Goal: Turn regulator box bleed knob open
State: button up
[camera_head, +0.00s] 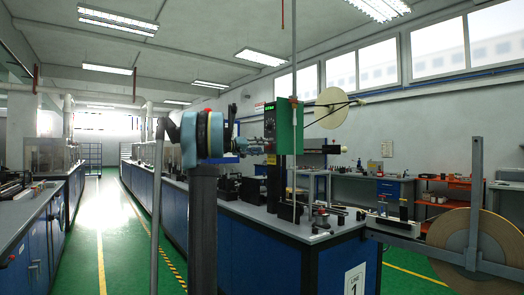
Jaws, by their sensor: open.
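A green box with a dark front panel (290,126) stands upright above the bench in the middle of the view. It looks like the regulator box. Its panel carries a small lit green display and small round controls, too small to tell which is the bleed knob. My gripper (262,147) is at the end of my arm, just left of the panel and at the height of its lower part. The jaws are open, but the fingertips are small and dark against the panel. I cannot tell whether they touch a knob or surround it.
A grey-topped blue bench (290,232) runs below the box, with small dark fixtures on it. A pale disc (331,109) hangs right of the box. A large tape reel (486,246) on a grey frame stands at the right. A green aisle (112,225) lies open at left.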

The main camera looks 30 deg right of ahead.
jog(key=shift+d, duration=1.1)
grip_shut()
